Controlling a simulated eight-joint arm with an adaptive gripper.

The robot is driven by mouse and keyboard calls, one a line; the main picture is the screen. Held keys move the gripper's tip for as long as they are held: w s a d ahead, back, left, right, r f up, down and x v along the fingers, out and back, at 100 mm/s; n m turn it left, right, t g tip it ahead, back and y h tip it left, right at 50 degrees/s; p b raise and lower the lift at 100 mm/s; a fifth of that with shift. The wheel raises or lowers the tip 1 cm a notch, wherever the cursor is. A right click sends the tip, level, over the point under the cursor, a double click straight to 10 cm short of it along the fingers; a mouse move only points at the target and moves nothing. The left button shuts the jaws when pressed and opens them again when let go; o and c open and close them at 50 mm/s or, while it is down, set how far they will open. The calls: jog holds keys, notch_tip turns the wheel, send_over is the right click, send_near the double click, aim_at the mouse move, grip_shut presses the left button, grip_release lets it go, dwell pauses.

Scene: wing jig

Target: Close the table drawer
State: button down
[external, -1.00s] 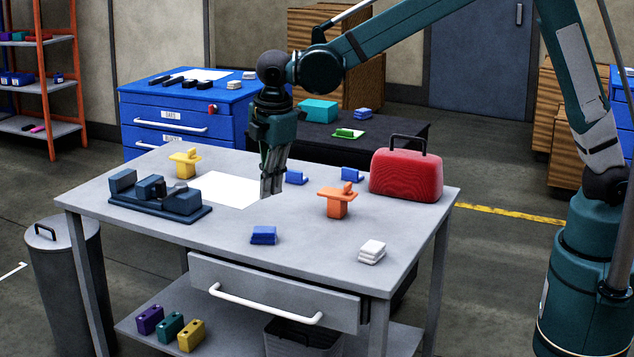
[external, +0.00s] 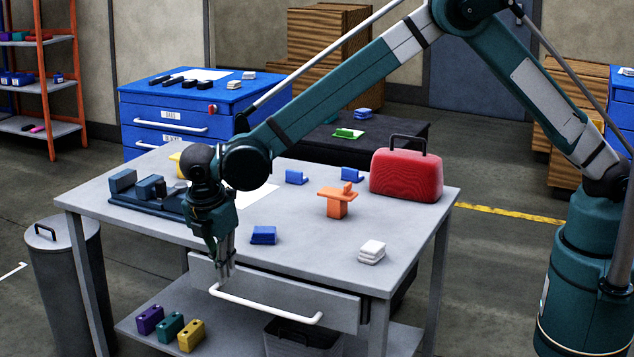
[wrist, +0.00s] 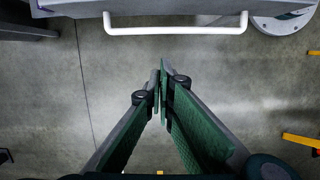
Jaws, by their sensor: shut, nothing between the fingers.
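The table drawer (external: 270,287) has a grey front and sits under the grey table's top at the front side. Its front stands a little out from the table edge, so it looks slightly open. The white bar handle (external: 268,307) runs along its front and also shows at the top of the wrist view (wrist: 178,30). My gripper (external: 226,272) points down by the left end of the drawer front, near the handle's left end. Its fingers are shut and empty. In the wrist view the fingertips (wrist: 162,66) are apart from the handle, with floor below them.
The tabletop (external: 320,250) holds a blue block (external: 263,235), white blocks (external: 371,251), an orange part (external: 337,203), a red case (external: 406,175) and a dark fixture (external: 122,182). A bin (external: 62,270) stands left. Colored blocks (external: 170,325) lie on the lower shelf.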

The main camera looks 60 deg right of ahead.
aim_at(238, 302)
jog(key=shift+a+f, duration=0.7)
jog(key=shift+f, duration=0.3)
jog(key=shift+f, duration=0.15)
jog(key=d+f, duration=0.2)
jog(key=f, duration=0.1)
jog(key=d+f+b, duration=0.1)
jog(key=d+f, duration=0.1)
jog(key=f, duration=0.1)
jog(key=d+f+b, duration=0.1)
jog(key=d+f, duration=0.1)
jog(key=f, duration=0.2)
jog(key=shift+d, duration=0.15)
jog(key=shift+d+f, duration=0.1)
jog(key=shift+d+b, duration=0.3)
jog(key=shift+d, duration=2.05)
